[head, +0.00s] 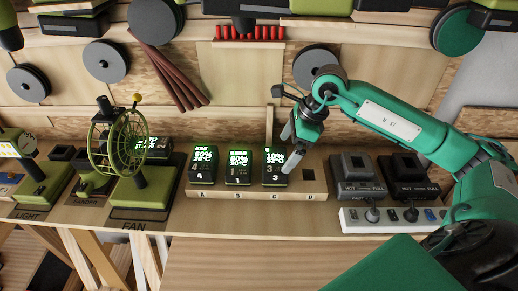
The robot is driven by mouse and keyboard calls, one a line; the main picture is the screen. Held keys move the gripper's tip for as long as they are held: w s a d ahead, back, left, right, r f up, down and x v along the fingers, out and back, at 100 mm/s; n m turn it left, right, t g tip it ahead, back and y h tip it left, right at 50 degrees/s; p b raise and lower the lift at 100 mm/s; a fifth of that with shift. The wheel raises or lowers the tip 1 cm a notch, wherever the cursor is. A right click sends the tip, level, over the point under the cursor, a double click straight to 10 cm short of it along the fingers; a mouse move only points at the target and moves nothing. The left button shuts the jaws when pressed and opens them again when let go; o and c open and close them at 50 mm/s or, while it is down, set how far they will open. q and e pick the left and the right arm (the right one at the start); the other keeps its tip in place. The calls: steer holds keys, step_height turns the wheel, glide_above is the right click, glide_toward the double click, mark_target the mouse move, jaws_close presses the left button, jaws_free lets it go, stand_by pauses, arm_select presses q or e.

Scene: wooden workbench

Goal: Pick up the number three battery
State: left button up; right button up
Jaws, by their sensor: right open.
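The number three battery (273,169) stands upright in slot C of the wooden rack (313,186). It is black with a lit green display and a "3" on its front. The number one battery (238,168) is in slot B and the number four battery (202,167) in slot A. Slot D is empty. My right gripper (290,144) is open, pointing down just above and behind the number three battery's right side. Its near finger overlaps the battery's edge in the picture; I cannot tell if they touch. My left gripper is out of view.
Two black chargers (357,177) and a white power strip (393,217) stand right of the rack. A green fan (118,146) stands left, with another lit battery (153,146) partly hidden behind it.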

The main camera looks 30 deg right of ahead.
mark_target(275, 159)
steer(key=shift+w, duration=0.1)
steer(key=shift+a+f+p, duration=0.55)
steer(key=shift+f+p, duration=0.25)
steer(key=shift+w+a+f+p, duration=0.1)
steer(key=shift+a+f+p, duration=0.1)
steer(key=shift+p, duration=0.1)
steer(key=p+x, duration=0.1)
steer(key=x, duration=0.1)
steer(key=p+x, duration=0.1)
steer(key=x, duration=0.1)
steer(key=shift+w+a+r+p, duration=0.15)
steer(key=shift+w+a+p, duration=0.1)
steer(key=shift+p, duration=0.1)
steer(key=shift+a+f, duration=0.1)
steer(key=shift+f, duration=0.25)
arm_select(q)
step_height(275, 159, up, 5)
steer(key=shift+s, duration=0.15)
arm_select(e)
steer(key=shift+c, duration=0.2)
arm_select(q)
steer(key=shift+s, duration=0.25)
arm_select(e)
steer(key=c, duration=1)
steer(key=shift+r, duration=0.1)
steer(key=shift+c, duration=0.2)
